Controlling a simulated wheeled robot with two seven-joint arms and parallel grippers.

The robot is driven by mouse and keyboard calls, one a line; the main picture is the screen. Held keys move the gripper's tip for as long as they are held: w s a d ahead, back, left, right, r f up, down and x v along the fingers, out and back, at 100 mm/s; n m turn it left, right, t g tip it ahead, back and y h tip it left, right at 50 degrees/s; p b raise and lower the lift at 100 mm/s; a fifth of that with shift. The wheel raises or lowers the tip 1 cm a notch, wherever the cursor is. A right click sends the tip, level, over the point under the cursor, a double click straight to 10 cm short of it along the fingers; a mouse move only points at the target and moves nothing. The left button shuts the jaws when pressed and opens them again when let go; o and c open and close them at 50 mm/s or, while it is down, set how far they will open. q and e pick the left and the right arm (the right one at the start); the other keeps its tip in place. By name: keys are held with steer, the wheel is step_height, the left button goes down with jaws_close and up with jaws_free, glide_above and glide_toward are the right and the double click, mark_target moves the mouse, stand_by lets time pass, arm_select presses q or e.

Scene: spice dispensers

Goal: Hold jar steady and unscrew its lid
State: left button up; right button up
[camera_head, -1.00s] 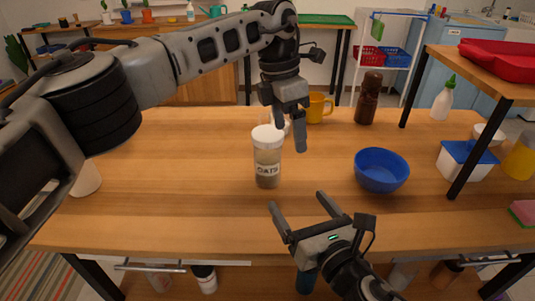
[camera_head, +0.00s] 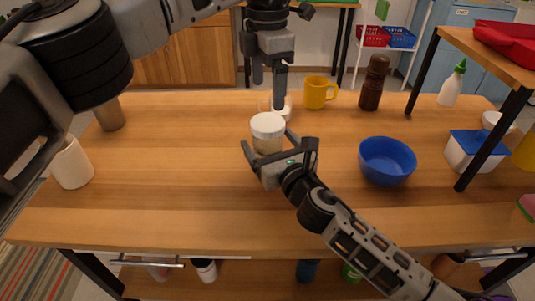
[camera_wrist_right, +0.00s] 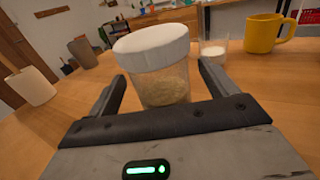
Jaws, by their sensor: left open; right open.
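The jar (camera_head: 268,146) is clear with pale oats inside and a white lid (camera_head: 268,125) on top. It stands upright on the table. My right gripper (camera_head: 267,142) is open, with one finger on each side of the jar; its palm hides the jar's lower part in the head view. In the right wrist view the jar (camera_wrist_right: 164,88) sits between the two spread fingers (camera_wrist_right: 165,92), and gaps show beside it. The lid is above the fingers. My left gripper (camera_head: 268,97) is open, pointing down, empty, above and behind the lid.
A small white-filled glass (camera_head: 284,108) stands just behind the jar, with a yellow mug (camera_head: 319,92) and a brown bottle (camera_head: 374,84) farther back. A blue bowl (camera_head: 387,161) is to the right. A white cup (camera_head: 72,164) is at the left. The front left of the table is clear.

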steer(key=shift+x, duration=1.6)
